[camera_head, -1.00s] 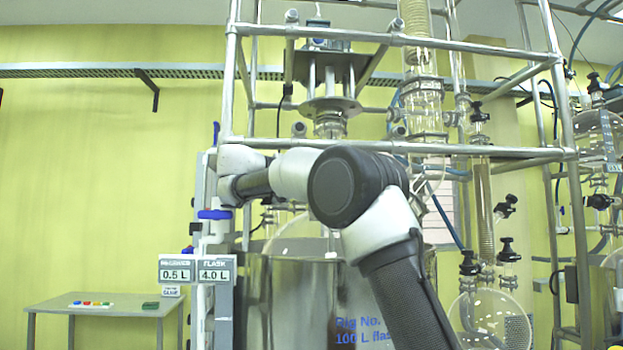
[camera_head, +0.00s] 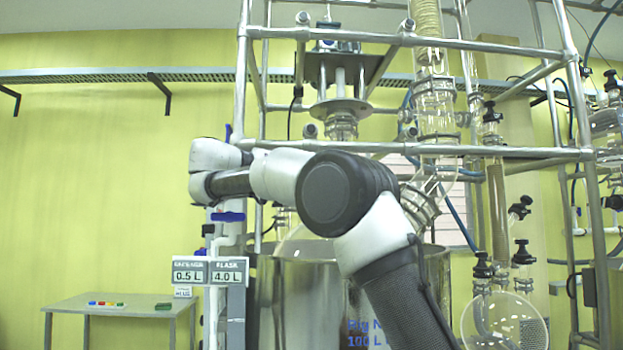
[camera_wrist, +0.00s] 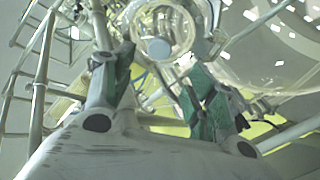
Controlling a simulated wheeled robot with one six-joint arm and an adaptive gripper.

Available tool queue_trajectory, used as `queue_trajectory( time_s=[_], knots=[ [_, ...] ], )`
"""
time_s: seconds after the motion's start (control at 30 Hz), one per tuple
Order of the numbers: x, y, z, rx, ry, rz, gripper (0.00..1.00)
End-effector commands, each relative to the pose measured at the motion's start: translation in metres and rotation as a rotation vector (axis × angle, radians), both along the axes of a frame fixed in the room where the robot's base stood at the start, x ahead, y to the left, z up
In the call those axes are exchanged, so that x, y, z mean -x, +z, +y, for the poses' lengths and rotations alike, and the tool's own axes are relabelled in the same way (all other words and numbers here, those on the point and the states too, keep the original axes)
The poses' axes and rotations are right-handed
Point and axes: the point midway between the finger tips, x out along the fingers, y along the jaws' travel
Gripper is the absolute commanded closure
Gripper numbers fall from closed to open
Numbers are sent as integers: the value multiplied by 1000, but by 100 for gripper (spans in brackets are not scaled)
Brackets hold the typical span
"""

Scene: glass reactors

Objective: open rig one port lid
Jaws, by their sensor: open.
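Rig one is a metal frame with a steel vessel (camera_head: 300,300) marked in blue "Rig N…" and "100 L". The glass flask (camera_head: 300,243) in the vessel is mostly hidden behind my arm. I cannot make out the port lid in the head view. In the wrist view a clear glass ring (camera_wrist: 160,15) with a pale round disc inside shows beyond my fingers; I cannot tell whether it is the port lid. My gripper (camera_wrist: 158,75) is open, its green-padded fingers apart with nothing held between them. The gripper's fingers do not show in the head view.
Frame bars (camera_head: 420,150) cross behind and above my arm. A display panel (camera_head: 210,271) reading 0.5 L and 4.0 L stands at the left post. A small table (camera_head: 120,306) is at lower left. A round glass flask (camera_head: 505,322) hangs at lower right. The left wall side is open.

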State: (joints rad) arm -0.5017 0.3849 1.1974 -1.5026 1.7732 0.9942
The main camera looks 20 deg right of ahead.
Motion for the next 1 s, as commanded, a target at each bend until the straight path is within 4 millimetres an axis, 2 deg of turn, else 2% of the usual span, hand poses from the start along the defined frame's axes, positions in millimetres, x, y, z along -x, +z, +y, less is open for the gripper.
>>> queue_trajectory(
  time_s=[0.1,0.2,0.47,0.5,0.57,0.67,0.8,0.9,1.0],
  knots=[
    [4,1,16,0,1,-1,44],
    [7,2,22,0,1,-1,44],
    [7,2,24,0,0,-1,44],
    [7,2,24,0,0,-1,45],
    [8,1,22,-3,1,4,56],
    [12,-3,5,-29,7,54,74],
    [27,-25,-41,-117,42,204,100],
    [46,-49,-75,-197,78,321,100],
    [66,-73,-99,-272,115,413,100]
  ],
)
